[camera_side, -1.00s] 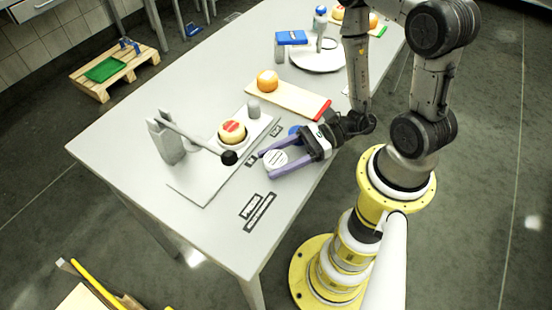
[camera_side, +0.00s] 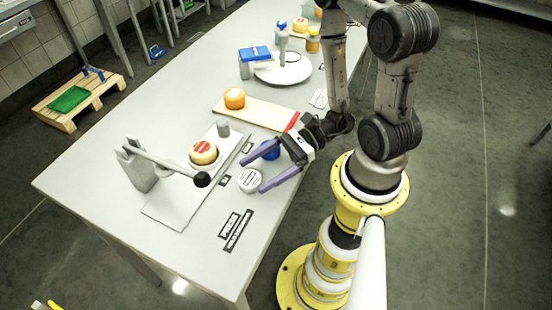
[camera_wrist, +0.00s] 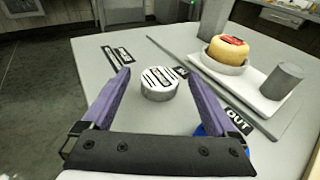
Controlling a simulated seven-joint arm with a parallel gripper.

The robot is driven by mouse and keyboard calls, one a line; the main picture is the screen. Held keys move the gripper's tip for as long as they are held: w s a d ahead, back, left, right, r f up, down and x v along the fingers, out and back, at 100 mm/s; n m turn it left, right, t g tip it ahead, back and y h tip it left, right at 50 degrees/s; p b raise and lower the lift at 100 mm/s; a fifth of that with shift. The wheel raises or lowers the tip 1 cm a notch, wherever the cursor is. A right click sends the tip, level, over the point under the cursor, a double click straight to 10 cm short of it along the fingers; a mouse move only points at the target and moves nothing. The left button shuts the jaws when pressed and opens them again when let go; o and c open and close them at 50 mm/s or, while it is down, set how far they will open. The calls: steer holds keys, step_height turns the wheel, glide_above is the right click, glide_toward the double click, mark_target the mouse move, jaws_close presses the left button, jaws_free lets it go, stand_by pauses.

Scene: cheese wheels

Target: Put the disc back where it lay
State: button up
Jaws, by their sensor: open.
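The disc (camera_side: 250,180) is a low grey-white puck with dark stripes on top. It lies flat on the grey table, beside the board that bears a cheese wheel. It also shows in the wrist view (camera_wrist: 159,83). My gripper (camera_side: 253,173) is open, its two purple fingers spread wide. In the wrist view my gripper (camera_wrist: 157,73) has a fingertip on either side of the disc, with a visible gap on both sides. The fingers' exact height above the table cannot be told.
The board (camera_side: 165,208) holds a cheese wheel (camera_side: 203,155), a grey cylinder (camera_side: 223,128) and a post with a black-knobbed lever (camera_side: 202,180). A blue round thing (camera_side: 270,150) is partly hidden by my gripper. A cutting board (camera_side: 262,112) stands behind. Black-framed labels (camera_side: 230,224) mark the table.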

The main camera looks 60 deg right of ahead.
steer(key=shift+v, duration=2.25)
steer(key=s+r+n+g, duration=0.1)
steer(key=n+g, duration=0.1)
steer(key=n, duration=0.1)
steer(key=r+n+g, duration=0.1)
steer(key=n+g, duration=0.2)
steer(key=s+r+n+g, duration=0.1)
steer(key=r+n+g, duration=0.1)
steer(key=n, duration=0.1)
steer(key=shift+s+a+r+n+h, duration=0.1)
steer(key=shift+s+a+n+h, duration=0.2)
steer(key=shift+a+n+h, duration=0.1)
steer(key=d+r+n+t+h, duration=0.2)
steer(key=d+r+n+h, duration=0.1)
steer(key=r+n+h, duration=0.3)
steer(key=s+d+r+n+t+h, duration=0.1)
steer(key=d+r+n+h, duration=0.1)
steer(key=r+n+h, duration=0.4)
step_height(320, 180, up, 4)
steer(key=n, duration=0.3)
steer(key=shift+s+d+t, duration=0.2)
steer(key=shift+d+t, duration=0.2)
